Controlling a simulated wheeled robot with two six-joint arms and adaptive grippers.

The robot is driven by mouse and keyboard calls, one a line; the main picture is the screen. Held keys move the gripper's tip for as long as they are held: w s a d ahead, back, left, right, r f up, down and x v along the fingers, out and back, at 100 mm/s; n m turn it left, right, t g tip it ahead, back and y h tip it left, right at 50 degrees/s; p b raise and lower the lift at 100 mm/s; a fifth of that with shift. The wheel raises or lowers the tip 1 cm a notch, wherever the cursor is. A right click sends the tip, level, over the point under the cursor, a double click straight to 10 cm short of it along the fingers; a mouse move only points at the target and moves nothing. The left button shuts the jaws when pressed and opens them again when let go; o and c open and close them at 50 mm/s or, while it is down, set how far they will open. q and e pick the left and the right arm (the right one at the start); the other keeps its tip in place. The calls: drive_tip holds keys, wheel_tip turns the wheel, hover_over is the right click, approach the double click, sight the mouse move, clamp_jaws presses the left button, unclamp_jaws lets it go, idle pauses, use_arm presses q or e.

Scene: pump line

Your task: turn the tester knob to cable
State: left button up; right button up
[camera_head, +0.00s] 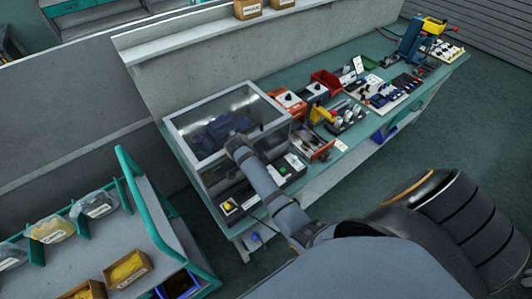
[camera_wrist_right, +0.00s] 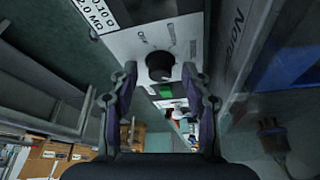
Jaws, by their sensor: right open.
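The tester's light panel (camera_wrist_right: 197,40) faces the right wrist camera, with its black round knob (camera_wrist_right: 160,66) near the middle. My right gripper (camera_wrist_right: 160,75) is open, one finger at each side of the knob, with gaps showing between fingers and knob. In the head view my right arm reaches from the lower right to the bench, and I cannot make out its fingers there. My left gripper is not in view.
A clear-topped case (camera_head: 168,122) with a dark blue thing inside stands at the bench's left end. Red bins (camera_head: 326,82) and tools lie to its right. A teal cart (camera_head: 128,165) with bins stands at the lower left. Floor at the right is clear.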

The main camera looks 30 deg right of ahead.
drive_tip(key=v, duration=0.7)
drive_tip(key=shift+r, duration=0.15)
drive_tip(key=shift+a, duration=0.1)
